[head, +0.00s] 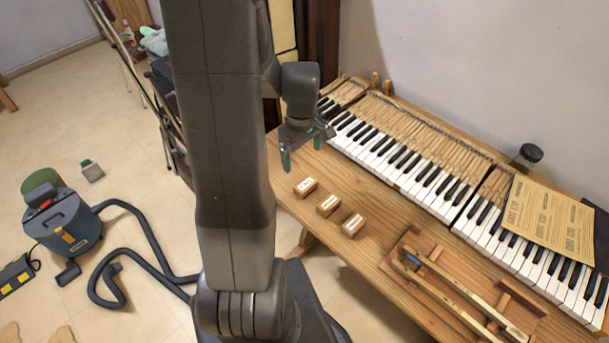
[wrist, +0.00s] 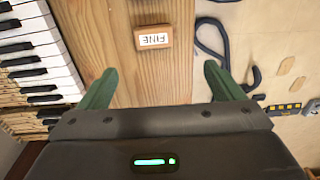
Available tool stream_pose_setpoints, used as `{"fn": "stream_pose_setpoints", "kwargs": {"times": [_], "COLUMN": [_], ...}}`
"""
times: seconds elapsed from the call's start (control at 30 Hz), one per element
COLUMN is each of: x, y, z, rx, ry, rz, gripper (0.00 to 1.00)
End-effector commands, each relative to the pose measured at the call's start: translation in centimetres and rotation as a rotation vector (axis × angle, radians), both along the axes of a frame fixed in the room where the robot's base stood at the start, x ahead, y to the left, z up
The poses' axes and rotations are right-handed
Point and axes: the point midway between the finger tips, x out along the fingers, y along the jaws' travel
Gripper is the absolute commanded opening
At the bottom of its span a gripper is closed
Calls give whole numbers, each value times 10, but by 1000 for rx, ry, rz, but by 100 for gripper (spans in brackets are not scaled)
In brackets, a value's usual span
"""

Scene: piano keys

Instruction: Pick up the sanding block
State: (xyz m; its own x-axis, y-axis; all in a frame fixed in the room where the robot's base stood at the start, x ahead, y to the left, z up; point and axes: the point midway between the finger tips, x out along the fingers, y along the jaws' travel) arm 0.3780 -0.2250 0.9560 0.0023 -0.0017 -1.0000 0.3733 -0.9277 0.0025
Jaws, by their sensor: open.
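Three small wooden blocks with white labels lie in a slanting row near the table's front edge: one nearest my gripper (head: 305,187), a middle one (head: 328,205) and a third (head: 352,224). Their labels are too small to read in the head view. In the wrist view, one wooden block (wrist: 153,37) has a white label reading "FINE", upside down. It lies beyond my green fingertips, roughly centred between them. My gripper (head: 301,152) is open and empty above the table, apart from the blocks. Its two spread fingers also show in the wrist view (wrist: 160,72).
Piano keys (head: 400,160) run along the table's back. A printed sheet (head: 550,222) lies over them beside a dark jar (head: 527,156). A wooden tray with long sticks (head: 455,295) is at the front right. A vacuum cleaner (head: 65,225) and hose occupy the floor.

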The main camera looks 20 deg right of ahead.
Motion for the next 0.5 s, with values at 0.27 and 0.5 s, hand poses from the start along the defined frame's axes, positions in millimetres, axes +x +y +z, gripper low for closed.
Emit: {"fn": "stream_pose_setpoints", "kwargs": {"times": [0.27,0.5], "x": [2,1], "y": [-7,-6], "z": [-27,-66], "rx": [5,6], "ry": [9,9], "rz": [12,11], "gripper": [87,87]}}
